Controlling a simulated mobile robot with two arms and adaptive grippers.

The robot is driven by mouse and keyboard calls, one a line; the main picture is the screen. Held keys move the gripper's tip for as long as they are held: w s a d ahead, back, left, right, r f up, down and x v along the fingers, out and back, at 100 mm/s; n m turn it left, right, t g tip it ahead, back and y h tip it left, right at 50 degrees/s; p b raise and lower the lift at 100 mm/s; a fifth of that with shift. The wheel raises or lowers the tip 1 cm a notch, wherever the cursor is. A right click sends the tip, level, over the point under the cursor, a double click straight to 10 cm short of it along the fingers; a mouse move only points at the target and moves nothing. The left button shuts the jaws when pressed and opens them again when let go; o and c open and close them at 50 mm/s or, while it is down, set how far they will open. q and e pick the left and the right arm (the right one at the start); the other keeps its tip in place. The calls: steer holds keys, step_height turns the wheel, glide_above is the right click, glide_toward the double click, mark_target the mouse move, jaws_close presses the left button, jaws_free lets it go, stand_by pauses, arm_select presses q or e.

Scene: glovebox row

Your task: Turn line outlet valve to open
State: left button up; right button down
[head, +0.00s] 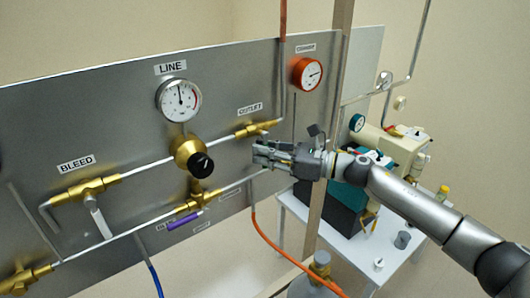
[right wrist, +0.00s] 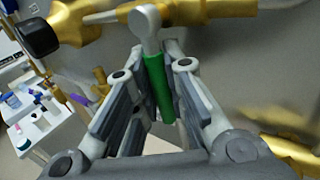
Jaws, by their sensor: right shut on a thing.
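The line outlet valve (head: 258,128) is a brass fitting on the grey panel, under the OUTLET label (head: 249,109). Its lever, with a pale metal head (right wrist: 146,22) and a green grip (right wrist: 158,88), shows in the right wrist view. My right gripper (head: 262,152) is just below the valve in the head view and hides the lever there. In the right wrist view, its fingers (right wrist: 160,66) are shut on the green grip. My left gripper is not in view.
Left of the outlet are the LINE gauge (head: 180,99), the black-knobbed regulator (head: 192,156), a purple-handled valve (head: 185,220) and the BLEED valve (head: 92,190). An orange gauge (head: 307,73) is upper right. A post (head: 328,190) and a white table (head: 350,248) with equipment stand right.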

steer(key=shift+d, duration=0.1)
stand_by(0.3)
steer(key=shift+w+d+r+n+h+b, duration=0.15)
steer(key=shift+w+d+n+h+b, duration=0.2)
steer(key=shift+n+h, duration=0.4)
steer(key=shift+w+d+r+n+h+b, duration=0.15)
steer(key=shift+d+n+h+b, duration=0.3)
steer(key=shift+n, duration=0.45)
steer(key=shift+w+d+r+n+h+b, duration=0.1)
steer(key=shift+w+d+n+h+b, duration=0.25)
steer(key=shift+n+h, duration=0.45)
steer(key=shift+s, duration=0.1)
steer(key=c, duration=1.5)
jaws_free()
steer(key=shift+a, duration=0.1)
steer(key=shift+r, duration=0.1)
